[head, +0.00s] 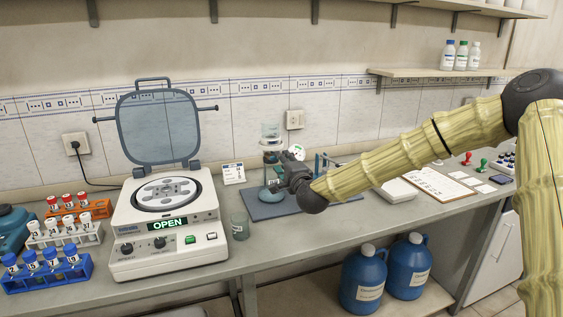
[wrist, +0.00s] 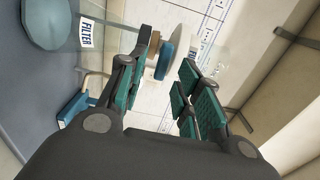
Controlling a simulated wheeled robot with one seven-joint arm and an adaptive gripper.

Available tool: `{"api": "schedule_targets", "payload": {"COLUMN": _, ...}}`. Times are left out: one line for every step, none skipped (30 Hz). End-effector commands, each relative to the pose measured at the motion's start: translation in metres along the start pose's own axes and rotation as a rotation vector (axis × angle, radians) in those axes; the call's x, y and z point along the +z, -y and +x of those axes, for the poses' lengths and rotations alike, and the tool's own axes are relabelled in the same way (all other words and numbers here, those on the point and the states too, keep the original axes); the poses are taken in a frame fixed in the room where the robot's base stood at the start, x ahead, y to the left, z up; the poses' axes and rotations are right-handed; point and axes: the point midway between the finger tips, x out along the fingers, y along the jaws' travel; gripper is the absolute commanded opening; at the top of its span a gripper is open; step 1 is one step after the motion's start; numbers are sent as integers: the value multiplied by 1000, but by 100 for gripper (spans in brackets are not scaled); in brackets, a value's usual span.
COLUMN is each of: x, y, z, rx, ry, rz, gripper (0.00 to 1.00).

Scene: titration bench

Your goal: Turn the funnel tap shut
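The glass funnel (head: 271,132) stands on a blue mat near the wall in the head view, partly hidden by my gripper. In the wrist view a blue piece that looks like the tap handle (wrist: 164,61) shows in front of a round white disc (wrist: 184,45). My gripper (wrist: 170,58) is open, its teal-padded fingers on either side of the blue piece, which lies closer to the left finger. I cannot tell whether it touches. In the head view my gripper (head: 280,172) is beside the funnel stand. The tap's angle is unclear.
A blue-green flask (head: 277,190) sits on the mat (head: 270,209). Left are an open-lidded centrifuge (head: 165,235), a small jar (head: 240,227) and tube racks (head: 60,275). A clipboard (head: 436,184) lies right. In the wrist view a FILTER label (wrist: 86,33) is at upper left.

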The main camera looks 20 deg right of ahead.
Motion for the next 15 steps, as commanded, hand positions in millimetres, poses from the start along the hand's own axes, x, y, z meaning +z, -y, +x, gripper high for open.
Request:
{"api": "schedule_targets", "payload": {"x": 0, "y": 1, "z": -9, "rx": -1, "ry": 1, "rz": 2, "gripper": 34}}
{"api": "schedule_targets", "payload": {"x": 0, "y": 2, "z": -14, "rx": -2, "ry": 1, "rz": 2, "gripper": 34}}
{"api": "schedule_targets", "payload": {"x": 0, "y": 1, "z": -22, "rx": -1, "ry": 1, "rz": 2, "gripper": 34}}
{"api": "schedule_targets", "payload": {"x": 0, "y": 1, "z": -27, "rx": -1, "ry": 1, "rz": 2, "gripper": 34}}
{"api": "schedule_targets", "payload": {"x": 0, "y": 1, "z": -33, "rx": 0, "ry": 1, "rz": 2, "gripper": 34}}
{"api": "schedule_targets", "payload": {"x": 0, "y": 1, "z": -41, "rx": -1, "ry": 0, "rz": 2, "gripper": 34}}
{"api": "schedule_targets", "payload": {"x": 0, "y": 1, "z": -46, "rx": -1, "ry": 1, "rz": 2, "gripper": 34}}
{"api": "schedule_targets", "payload": {"x": 0, "y": 1, "z": -52, "rx": 0, "ry": 0, "rz": 2, "gripper": 34}}
{"api": "schedule_targets", "payload": {"x": 0, "y": 0, "z": -59, "rx": 0, "ry": 1, "rz": 2, "gripper": 34}}
{"api": "schedule_targets", "payload": {"x": 0, "y": 1, "z": -64, "rx": -1, "ry": 0, "rz": 2, "gripper": 34}}
{"api": "schedule_targets", "payload": {"x": 0, "y": 1, "z": -69, "rx": -1, "ry": 0, "rz": 1, "gripper": 34}}
{"api": "schedule_targets", "payload": {"x": 0, "y": 1, "z": -75, "rx": -1, "ry": 1, "rz": 2, "gripper": 34}}
{"api": "schedule_targets", "payload": {"x": 0, "y": 1, "z": -79, "rx": -1, "ry": 0, "rz": 2, "gripper": 34}}
{"api": "schedule_targets", "payload": {"x": 0, "y": 0, "z": -83, "rx": 0, "ry": 0, "rz": 2, "gripper": 34}}
{"api": "schedule_targets", "payload": {"x": 0, "y": 0, "z": -87, "rx": 0, "ry": 0, "rz": 2, "gripper": 34}}
